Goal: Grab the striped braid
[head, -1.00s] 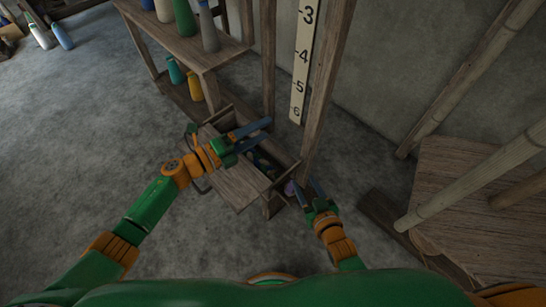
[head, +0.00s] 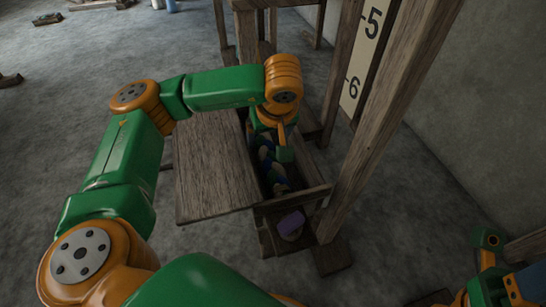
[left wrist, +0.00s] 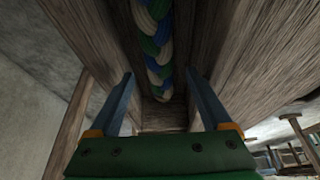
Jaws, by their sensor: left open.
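The striped braid (head: 268,172), in blue, green and cream, lies in a narrow wooden trough beside a flat board. It also runs down the middle of the left wrist view (left wrist: 157,45). My left gripper (head: 281,148) points down into the trough over the braid, and its wrist hides part of the braid. In the left wrist view my open gripper (left wrist: 159,74) has one blue finger on each side of the braid, with gaps; whether it touches cannot be told. Part of my right arm shows at the lower right; its fingers cannot be made out.
A wide wooden board (head: 212,175) lies left of the trough. A wooden post (head: 375,130) and a numbered strip (head: 366,55) stand to the right. A purple object (head: 291,222) sits just below the trough's near end. Grey floor is open at the left.

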